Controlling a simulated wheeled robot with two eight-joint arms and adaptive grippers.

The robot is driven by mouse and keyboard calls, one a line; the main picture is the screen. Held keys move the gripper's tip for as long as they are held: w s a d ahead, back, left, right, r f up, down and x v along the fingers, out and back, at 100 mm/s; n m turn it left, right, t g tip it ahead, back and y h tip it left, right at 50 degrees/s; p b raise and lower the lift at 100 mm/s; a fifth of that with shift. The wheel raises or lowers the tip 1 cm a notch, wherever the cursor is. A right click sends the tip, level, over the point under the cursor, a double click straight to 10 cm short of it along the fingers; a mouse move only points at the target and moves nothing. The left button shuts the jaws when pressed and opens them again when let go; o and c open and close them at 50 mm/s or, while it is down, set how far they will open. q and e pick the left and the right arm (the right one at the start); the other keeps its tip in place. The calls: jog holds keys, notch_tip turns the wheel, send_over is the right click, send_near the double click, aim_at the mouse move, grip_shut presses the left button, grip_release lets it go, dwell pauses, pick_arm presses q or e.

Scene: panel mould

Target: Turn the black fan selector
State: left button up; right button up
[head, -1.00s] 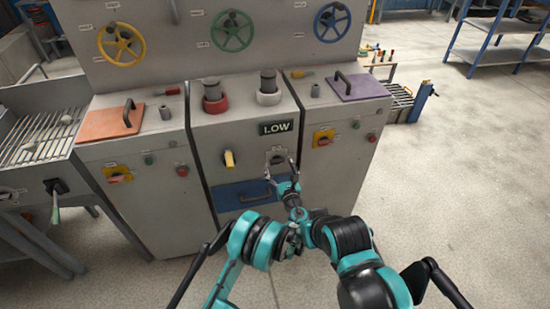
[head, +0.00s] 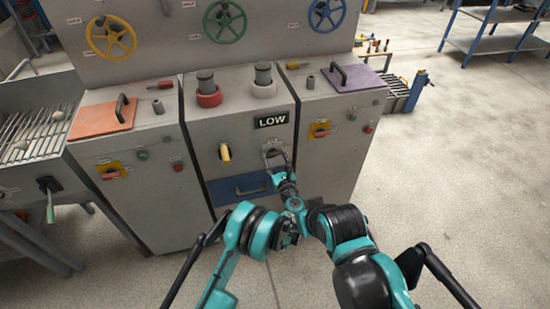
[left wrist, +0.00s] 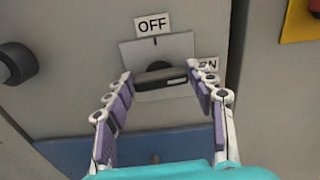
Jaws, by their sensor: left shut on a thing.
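The black fan selector (left wrist: 160,78) is a short dark bar on a light square plate on the grey cabinet front. In the left wrist view it lies roughly level, with the OFF label (left wrist: 152,24) above and the ON label (left wrist: 208,64) at right. My left gripper (left wrist: 160,72) has its fingers at the two ends of the bar and is shut on it. In the head view the left gripper (head: 275,157) is at the plate below the LOW sign (head: 272,120), and its fingers largely hide the selector. I cannot make out my right gripper.
A blue drawer front (head: 238,189) is below. Yellow-backed red switches flank it on the left panel (head: 111,171) and right panel (head: 319,130). Open floor (head: 450,210) lies to the right.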

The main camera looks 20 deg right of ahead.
pick_arm(q)
jog(key=n, duration=0.4)
jog(key=shift+a+n, duration=0.1)
jog(key=shift+n, duration=0.3)
jog(key=n, duration=0.8)
jog(key=shift+a+f+n, duration=0.1)
jog(key=shift+n, duration=2.1)
jog(key=shift+f, duration=0.1)
jog(key=o, duration=1.2)
jog(key=shift+c, duration=0.2)
